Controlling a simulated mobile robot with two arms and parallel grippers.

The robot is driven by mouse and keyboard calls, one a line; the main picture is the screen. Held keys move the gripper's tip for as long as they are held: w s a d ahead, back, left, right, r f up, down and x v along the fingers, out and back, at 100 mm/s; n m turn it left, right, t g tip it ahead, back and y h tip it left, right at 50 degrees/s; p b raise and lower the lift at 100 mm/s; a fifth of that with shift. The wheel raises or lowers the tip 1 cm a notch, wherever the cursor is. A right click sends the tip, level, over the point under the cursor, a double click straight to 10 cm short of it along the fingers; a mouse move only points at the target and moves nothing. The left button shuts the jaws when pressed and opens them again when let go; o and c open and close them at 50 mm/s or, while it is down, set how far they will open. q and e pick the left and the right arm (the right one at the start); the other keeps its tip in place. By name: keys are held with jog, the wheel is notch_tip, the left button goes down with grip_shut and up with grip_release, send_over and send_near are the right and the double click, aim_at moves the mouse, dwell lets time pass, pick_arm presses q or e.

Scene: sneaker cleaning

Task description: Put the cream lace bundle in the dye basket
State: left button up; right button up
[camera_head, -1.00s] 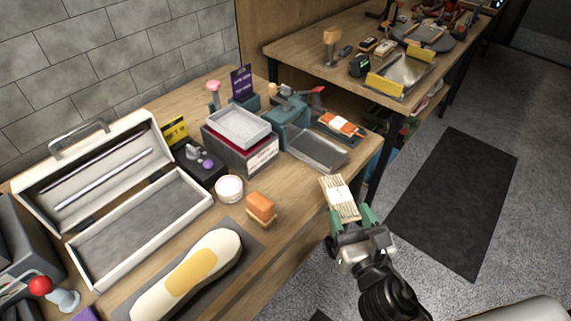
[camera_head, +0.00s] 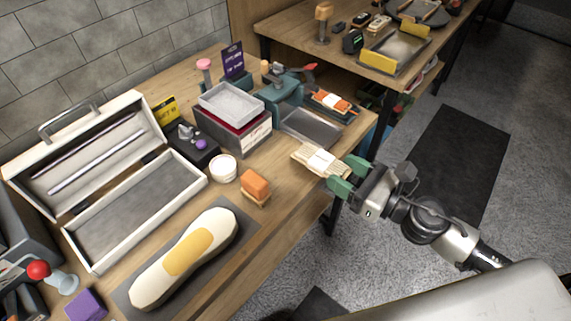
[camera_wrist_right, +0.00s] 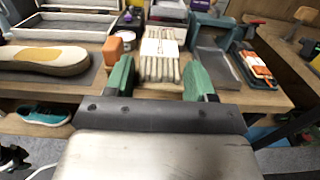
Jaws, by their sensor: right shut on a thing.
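The cream lace bundle (camera_head: 316,159), with a pale paper band around it, is held between the green fingertips of my right gripper (camera_head: 347,177). It is above the front edge of the near workbench, and it also shows between the fingers in the right wrist view (camera_wrist_right: 160,66). A pale, open, basket-like tray (camera_head: 235,103) sits on a grey and red box, left of and beyond the bundle. A shallow grey metal tray (camera_head: 316,130) lies closer to the bundle, just beyond it. I cannot tell for certain which is the dye basket. My left gripper is out of view.
An orange block brush (camera_head: 255,186) and a white round tub (camera_head: 223,168) stand left of the bundle. A cream insole (camera_head: 185,258) lies on a dark mat. An open white case (camera_head: 135,208) fills the left. A teal device (camera_head: 283,101) stands behind the metal tray.

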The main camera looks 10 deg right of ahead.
jog(key=shift+w, duration=0.15)
jog(key=shift+w+a+f, duration=0.2)
jog(key=shift+w, duration=0.1)
send_over(303, 177)
notch_tip(303, 177, down, 6)
jog(key=shift+d+f, duration=0.1)
jog(key=shift+f, duration=2)
jog(key=shift+f+b, duration=0.1)
jog(key=shift+b, duration=0.2)
jog(key=shift+f, duration=0.15)
jog(key=o, duration=0.9)
